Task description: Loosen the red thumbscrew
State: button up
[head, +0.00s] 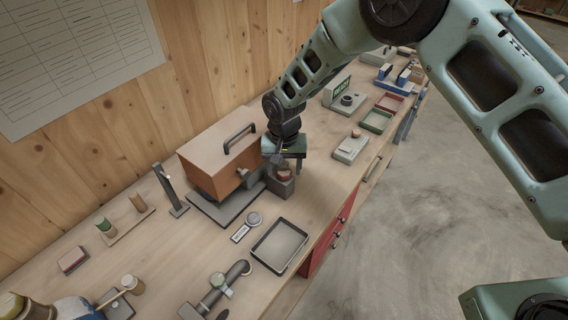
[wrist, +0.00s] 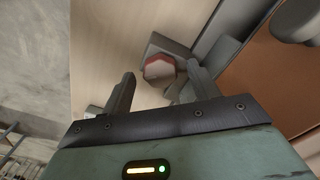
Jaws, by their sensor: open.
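The red thumbscrew (head: 285,174) is a small faceted red and pale knob on top of a grey block (head: 281,188) at the front right of the mixer. In the wrist view the thumbscrew (wrist: 159,68) shows between the two fingertips, closer to the right finger. My gripper (head: 284,163) is over the block and partly hides the knob in the head view. In the wrist view my gripper (wrist: 161,72) is open, with its fingers apart and nothing held. I cannot tell whether a finger touches the knob.
An empty grey tray (head: 279,246) lies in front. A grey unit (head: 350,147) and red and green trays (head: 377,121) are to the right. Bench is clear between them.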

jog(key=shift+f, duration=0.2)
jog(key=c, duration=1)
jog(key=shift+o, duration=0.2)
jog(key=shift+b, duration=0.3)
jog(key=shift+f+n+b, duration=0.15)
jog(key=shift+n+b, duration=0.65)
jog(key=shift+n, duration=0.2)
jog(key=shift+n+b, duration=1.25)
jog(key=shift+n, duration=0.65)
jog(key=shift+r, duration=0.2)
